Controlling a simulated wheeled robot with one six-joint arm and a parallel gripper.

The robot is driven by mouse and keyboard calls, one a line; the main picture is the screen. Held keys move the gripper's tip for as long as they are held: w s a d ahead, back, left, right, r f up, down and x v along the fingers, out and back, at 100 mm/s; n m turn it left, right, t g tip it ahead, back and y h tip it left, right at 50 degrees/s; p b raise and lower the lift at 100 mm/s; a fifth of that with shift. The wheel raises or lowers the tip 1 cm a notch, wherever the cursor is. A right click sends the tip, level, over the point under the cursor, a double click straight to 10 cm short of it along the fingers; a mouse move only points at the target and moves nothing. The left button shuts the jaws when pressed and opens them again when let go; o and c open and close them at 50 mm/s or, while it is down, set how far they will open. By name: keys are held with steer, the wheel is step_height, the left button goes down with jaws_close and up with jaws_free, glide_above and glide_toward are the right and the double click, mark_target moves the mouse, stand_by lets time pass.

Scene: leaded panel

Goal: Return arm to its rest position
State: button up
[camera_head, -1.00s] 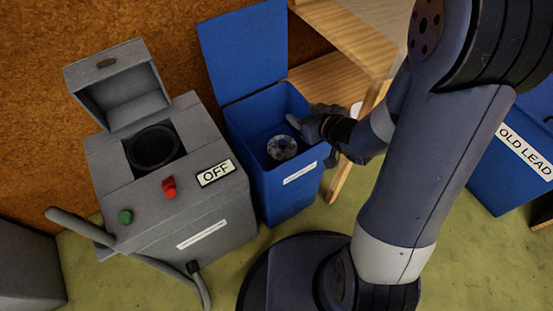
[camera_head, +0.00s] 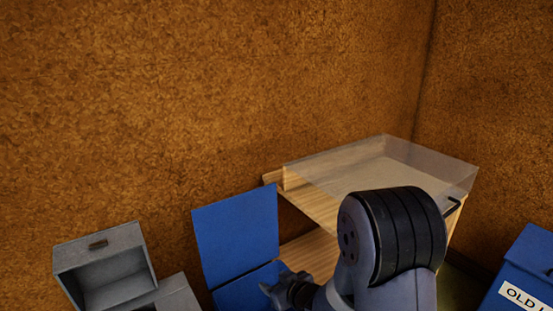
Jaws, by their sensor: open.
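My gripper (camera_head: 272,293) is at the bottom edge of the picture, in front of the open blue bin (camera_head: 250,275) or just above it. Its jaws are open, and I see nothing between them. The fingertips are small and dark here. My arm runs from the gripper to the right, up to a large dark joint in the lower right middle. Most of the lower arm is out of the picture.
The bin's blue lid (camera_head: 236,236) stands upright. A grey machine with a raised hood (camera_head: 105,265) is at left. A wooden shelf (camera_head: 312,207) with a clear cover (camera_head: 430,160) stands behind my arm. A blue "OLD" bin (camera_head: 530,262) is at right. Brown walls rise behind.

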steer(key=shift+r+p, duration=0.9)
steer(key=shift+r, duration=0.6)
steer(key=shift+f, duration=0.1)
